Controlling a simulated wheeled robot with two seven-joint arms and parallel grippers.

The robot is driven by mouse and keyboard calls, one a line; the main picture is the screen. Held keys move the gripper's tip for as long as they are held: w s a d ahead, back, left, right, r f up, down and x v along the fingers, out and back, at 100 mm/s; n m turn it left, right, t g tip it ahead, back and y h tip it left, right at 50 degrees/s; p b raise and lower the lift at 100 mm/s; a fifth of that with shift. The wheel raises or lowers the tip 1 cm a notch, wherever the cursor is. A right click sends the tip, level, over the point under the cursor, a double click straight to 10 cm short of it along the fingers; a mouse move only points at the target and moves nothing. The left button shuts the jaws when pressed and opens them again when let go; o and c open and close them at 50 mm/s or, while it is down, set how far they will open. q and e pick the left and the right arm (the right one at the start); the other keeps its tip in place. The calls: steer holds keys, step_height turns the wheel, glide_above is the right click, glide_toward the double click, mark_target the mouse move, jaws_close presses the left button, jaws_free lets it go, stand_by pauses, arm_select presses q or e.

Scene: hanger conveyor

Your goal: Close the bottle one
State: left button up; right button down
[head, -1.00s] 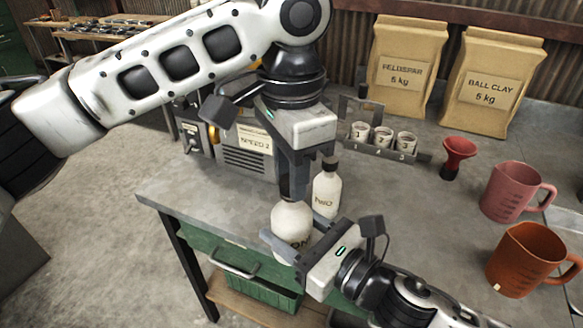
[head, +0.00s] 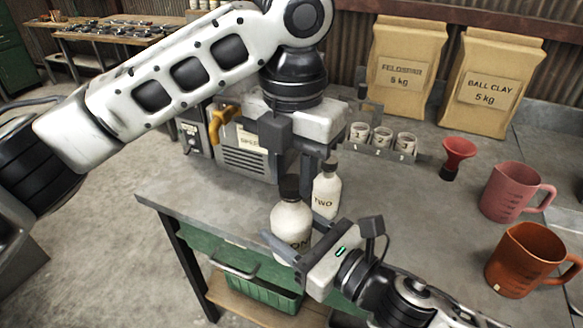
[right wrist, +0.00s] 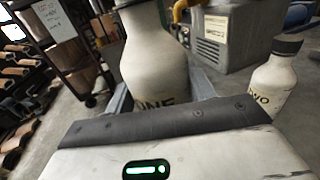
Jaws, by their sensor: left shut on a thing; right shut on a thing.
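Bottle one (head: 291,220), cream with dark lettering, stands upright near the front edge of the workbench. My right gripper (head: 295,238) is shut around its body from the front right. In the right wrist view, bottle one (right wrist: 158,65) fills the space between the fingers; its top is out of frame. A dark cap (head: 289,188) is at the mouth of bottle one. My left gripper (head: 293,175) is above, pointing down, shut on the cap. Its fingers partly hide the cap, so how tightly it sits cannot be told.
Bottle two (head: 326,195), with a dark cap, stands close behind on the right. A rack (head: 405,153) of numbered cups, a red funnel (head: 458,155), a pink jug (head: 513,192) and an orange jug (head: 525,258) stand to the right. A grey machine (head: 245,150) stands at the back left.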

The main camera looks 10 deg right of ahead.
arm_select(q)
steer(key=m, duration=0.5)
steer(key=o, duration=0.9)
steer(key=shift+o, duration=0.2)
steer(key=shift+r, duration=2.25)
steer(key=shift+c, duration=0.4)
